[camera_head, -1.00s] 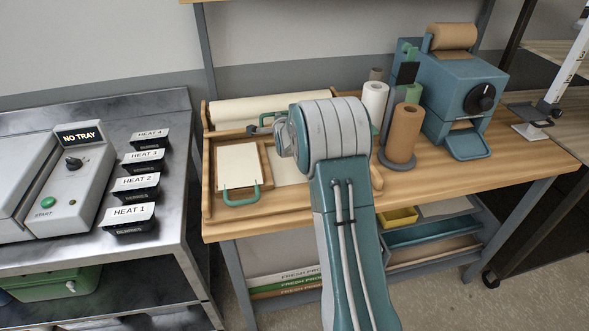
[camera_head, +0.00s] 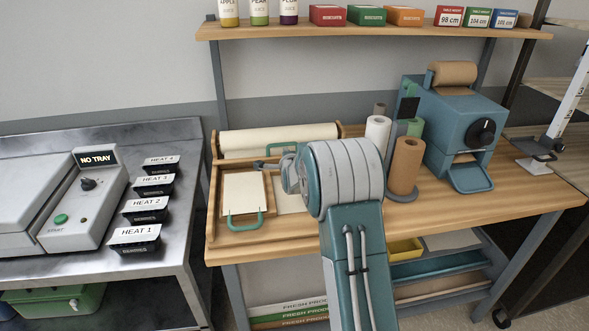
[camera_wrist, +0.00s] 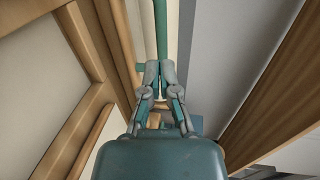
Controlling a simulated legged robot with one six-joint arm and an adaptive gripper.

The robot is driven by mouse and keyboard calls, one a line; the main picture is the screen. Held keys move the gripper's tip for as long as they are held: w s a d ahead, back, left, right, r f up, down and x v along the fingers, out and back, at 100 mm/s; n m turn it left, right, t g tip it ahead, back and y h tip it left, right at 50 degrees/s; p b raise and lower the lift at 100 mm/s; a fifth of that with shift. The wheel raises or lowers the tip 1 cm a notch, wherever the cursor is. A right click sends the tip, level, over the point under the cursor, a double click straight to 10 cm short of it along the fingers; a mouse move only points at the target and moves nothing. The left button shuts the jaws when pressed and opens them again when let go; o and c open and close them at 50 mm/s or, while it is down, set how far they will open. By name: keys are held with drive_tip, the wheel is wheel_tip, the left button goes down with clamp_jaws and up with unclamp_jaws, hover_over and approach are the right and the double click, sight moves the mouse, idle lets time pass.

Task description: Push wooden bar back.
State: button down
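The wooden bar (camera_head: 235,163) lies across the wooden station, between the cream paper roll (camera_head: 265,139) and the paper-covered board (camera_head: 243,192). A green handle (camera_head: 283,147) stands by it, partly hidden by my arm. In the wrist view, wooden strips (camera_wrist: 116,40) run along the left of my gripper. My gripper (camera_wrist: 158,65) points left in the head view, low over the station near the bar. Its fingers are close together, with a green rod (camera_wrist: 161,25) running away beyond the tips. I cannot tell whether they touch the rod or the bar.
A second green handle (camera_head: 246,224) is on the paper-covered board. Upright rolls (camera_head: 405,165) and a teal dispenser (camera_head: 460,125) stand on the right. A metal table (camera_head: 100,240) with black trays is at left. A shelf (camera_head: 370,31) hangs above the station.

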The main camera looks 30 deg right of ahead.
drive_tip(key=s+a+r+n+g+y, duration=0.1)
drive_tip(key=s+a+r+n, duration=0.25)
drive_tip(key=s, duration=0.45)
drive_tip(key=s+a+r+n+g+y, duration=0.1)
drive_tip(key=s+a+r+n+g, duration=0.15)
drive_tip(key=s+a, duration=0.35)
drive_tip(key=s+a+r+n+g+y, duration=0.1)
drive_tip(key=s+a+r+n, duration=0.3)
drive_tip(key=s, duration=0.5)
drive_tip(key=s+a+n+g, duration=0.1)
drive_tip(key=s+a+n, duration=0.1)
drive_tip(key=s, duration=0.6)
drive_tip(key=s+a+f+n+g+y, duration=0.1)
drive_tip(key=s+a+n+g, duration=0.1)
drive_tip(key=s+n, duration=0.3)
drive_tip(key=s+a+n+g, duration=0.1)
drive_tip(key=s+n, duration=0.3)
drive_tip(key=s, duration=0.6)
drive_tip(key=shift+s+a+f+g, duration=0.15)
drive_tip(key=shift+s+a+g, duration=0.2)
drive_tip(key=shift+g, duration=0.2)
drive_tip(key=shift+w, duration=0.1)
